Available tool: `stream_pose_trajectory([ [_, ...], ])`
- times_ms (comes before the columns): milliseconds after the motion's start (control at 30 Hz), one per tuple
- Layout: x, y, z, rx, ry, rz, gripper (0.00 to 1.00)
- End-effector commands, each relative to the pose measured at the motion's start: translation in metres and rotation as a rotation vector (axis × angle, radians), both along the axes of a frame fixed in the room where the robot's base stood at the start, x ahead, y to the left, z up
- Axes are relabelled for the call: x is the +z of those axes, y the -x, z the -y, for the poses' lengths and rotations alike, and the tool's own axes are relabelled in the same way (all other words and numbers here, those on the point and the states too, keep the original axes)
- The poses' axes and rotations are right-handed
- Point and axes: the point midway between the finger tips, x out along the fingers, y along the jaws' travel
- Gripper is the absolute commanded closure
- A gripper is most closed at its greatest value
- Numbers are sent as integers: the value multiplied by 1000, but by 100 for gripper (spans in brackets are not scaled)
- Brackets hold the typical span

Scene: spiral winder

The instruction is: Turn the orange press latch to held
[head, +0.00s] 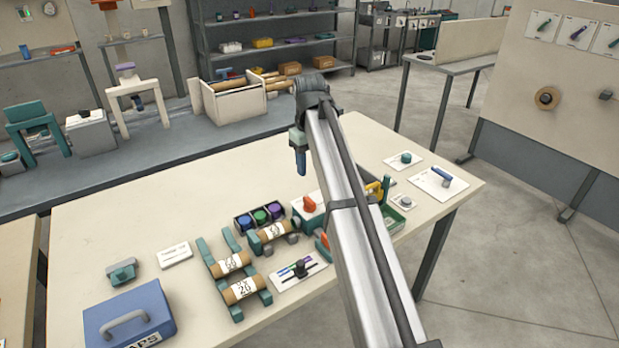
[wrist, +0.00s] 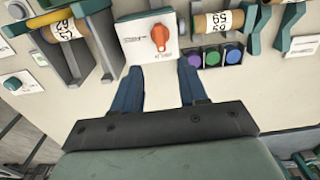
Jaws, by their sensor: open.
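The orange press latch (head: 309,203) is a knob on a white box on the table, partly behind my arm in the head view. In the wrist view the latch (wrist: 160,37) sits on the white plate (wrist: 133,42), its narrow end pointing down toward the gap between my fingers. Small lettering by it is too small to read. My gripper (head: 299,165) hangs above the table in the head view, behind the latch. In the wrist view my gripper (wrist: 159,66) is open, its blue fingers apart with nothing between them. The latch lies just beyond the fingertips.
Purple, green and blue round pieces (wrist: 213,57) stand beside the latch box. Labelled rolls (head: 240,290) rest on teal stands nearby. A blue case (head: 130,315) stands at the table's front left. The table's back left is clear.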

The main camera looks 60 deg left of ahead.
Motion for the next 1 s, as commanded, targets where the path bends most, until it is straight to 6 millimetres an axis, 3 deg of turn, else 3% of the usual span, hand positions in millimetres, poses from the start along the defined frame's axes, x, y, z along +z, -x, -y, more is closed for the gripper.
stream_pose_trajectory([
  [300, 20, 0, 0, 0, 0, 0, 57],
  [867, 20, 0, 0, 0, 0, 0, 57],
  [1000, 16, -16, 0, 5, -36, 21, 57],
])
